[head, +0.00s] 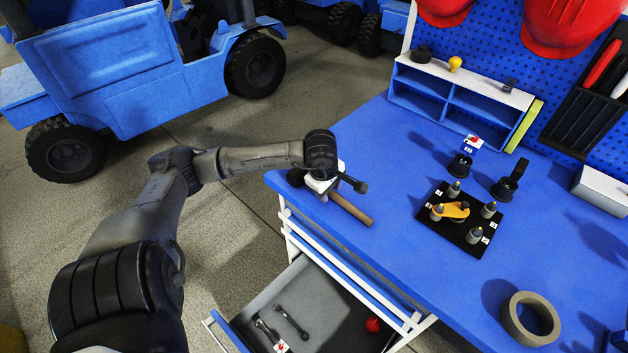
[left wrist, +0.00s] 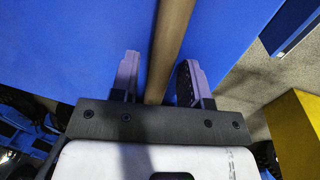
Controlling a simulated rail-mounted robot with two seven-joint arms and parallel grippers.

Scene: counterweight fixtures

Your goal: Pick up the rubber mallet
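The rubber mallet lies on the blue workbench near its left corner. Its brown wooden handle (head: 352,208) points toward the front right, and its head is mostly hidden under my wrist in the head view. My left gripper (head: 325,186) is over the mallet. In the left wrist view, the handle (left wrist: 170,45) runs between the two fingers of my left gripper (left wrist: 158,72). The fingers are apart, with blue surface showing between the left finger and the handle. I cannot tell how near the right finger is to touching it. My right gripper is not in view.
The blue workbench (head: 400,263) also holds a black plate (head: 452,228) with pegs and a yellow part, a tape roll (head: 515,322) and a blue shelf (head: 465,103). An open drawer (head: 330,308) juts out below the front edge. A blue vehicle (head: 115,70) stands left.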

